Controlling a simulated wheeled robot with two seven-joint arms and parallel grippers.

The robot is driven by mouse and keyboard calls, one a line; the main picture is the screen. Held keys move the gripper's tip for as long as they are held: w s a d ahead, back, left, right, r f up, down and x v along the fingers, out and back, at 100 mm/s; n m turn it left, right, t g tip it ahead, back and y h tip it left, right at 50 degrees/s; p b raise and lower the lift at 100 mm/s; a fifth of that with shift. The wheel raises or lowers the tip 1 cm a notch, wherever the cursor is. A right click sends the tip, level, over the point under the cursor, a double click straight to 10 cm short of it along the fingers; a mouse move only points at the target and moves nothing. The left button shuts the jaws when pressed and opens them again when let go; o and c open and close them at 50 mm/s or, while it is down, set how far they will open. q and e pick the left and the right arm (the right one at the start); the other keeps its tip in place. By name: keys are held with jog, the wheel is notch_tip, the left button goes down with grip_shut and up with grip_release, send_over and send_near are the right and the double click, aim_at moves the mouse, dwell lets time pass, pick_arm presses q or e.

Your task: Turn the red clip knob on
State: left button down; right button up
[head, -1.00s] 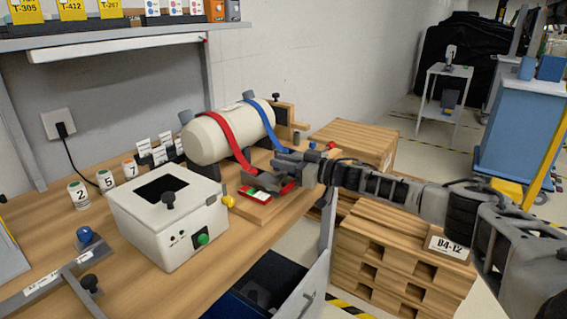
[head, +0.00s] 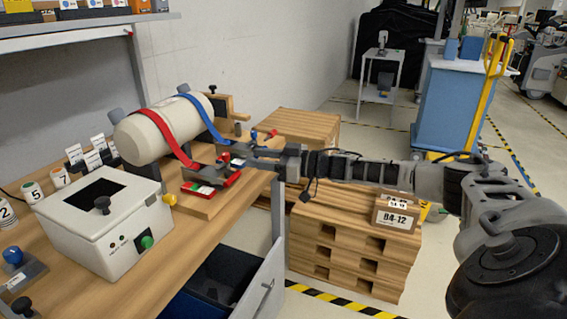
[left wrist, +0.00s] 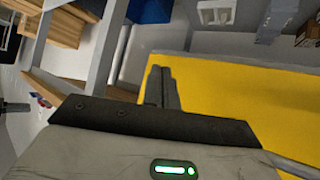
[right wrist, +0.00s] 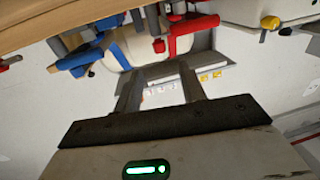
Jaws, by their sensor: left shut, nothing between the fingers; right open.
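A red strap (head: 165,133) wraps a white tank (head: 150,135) and runs down to a red clip base (head: 200,188) with a red-edged part (head: 232,179) beside it. In the right wrist view, a small red knob (right wrist: 158,45) shows near the red strap (right wrist: 181,45). In the head view, a small red tip (head: 273,133) shows beyond my right gripper; I cannot tell if it is the same knob. My right gripper (head: 240,155) is open, right of the red clip base, its fingers (right wrist: 160,78) empty. My left gripper (left wrist: 161,76) is shut and empty, over a yellow surface.
A blue strap (head: 205,120) sits beside the red one. A white box (head: 100,232) with a green button stands on the bench at left. An open blue-lined drawer (head: 225,275) juts out below. Stacked pallets (head: 345,255) stand below my right arm.

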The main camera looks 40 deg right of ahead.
pick_arm(q)
jog(key=shift+f+b, duration=0.1)
jog(key=shift+b, duration=0.3)
pick_arm(e)
jog(key=v, duration=0.6)
jog(key=shift+s, duration=0.1)
